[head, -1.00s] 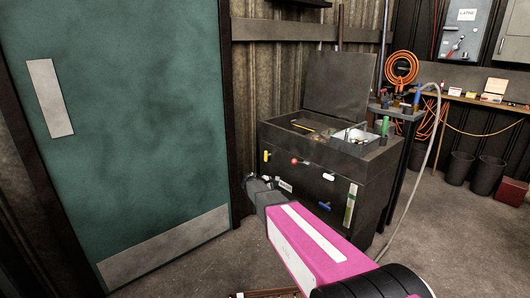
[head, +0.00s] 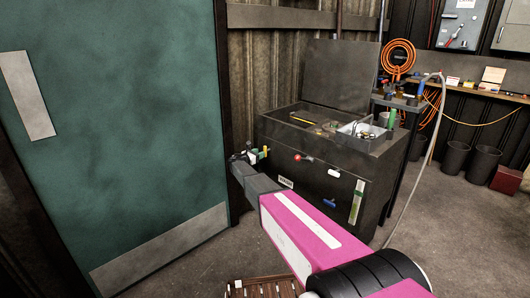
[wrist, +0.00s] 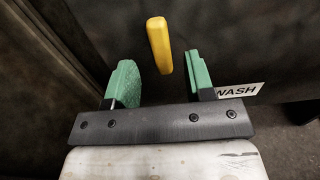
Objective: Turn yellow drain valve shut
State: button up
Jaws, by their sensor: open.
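The yellow drain valve handle (wrist: 159,45) is a slim upright bar on the front of a dark tank in the wrist view. It leans slightly, its top to the left. My gripper (wrist: 162,78) is open, with one green finger on each side of the handle's line. The handle lies just beyond the fingertips, and no contact shows. In the head view my gripper (head: 254,156) is close to the tank's left front, and the small yellow handle (head: 266,150) shows beside it, partly covered.
The tank (head: 312,170) has a raised lid, a red knob (head: 297,157) and a blue handle (head: 330,203) on its front. A WASH label (wrist: 239,90) is right of my gripper. A green door (head: 120,130) stands at left. Open floor lies below the door.

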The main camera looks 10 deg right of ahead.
aim_at(266, 151)
jog(key=x, duration=0.5)
jog(key=shift+w+d, duration=0.15)
jog(key=shift+d, duration=0.05)
grip_shut()
jog(key=m, duration=0.4)
jog(key=shift+d+m, duration=0.1)
jog(key=shift+m, duration=0.2)
jog(key=m, duration=0.4)
jog(key=shift+s+f+m, duration=0.1)
jog(key=shift+s+m, duration=0.15)
jog(key=shift+m, duration=0.05)
jog(key=m, duration=0.4)
jog(key=shift+d+f+m, duration=0.1)
jog(key=shift+f+m, duration=0.05)
jog(key=shift+m, duration=0.15)
jog(key=shift+s+f+m, duration=0.1)
jog(key=shift+f+m, duration=0.05)
jog(key=shift+m, duration=1.95)
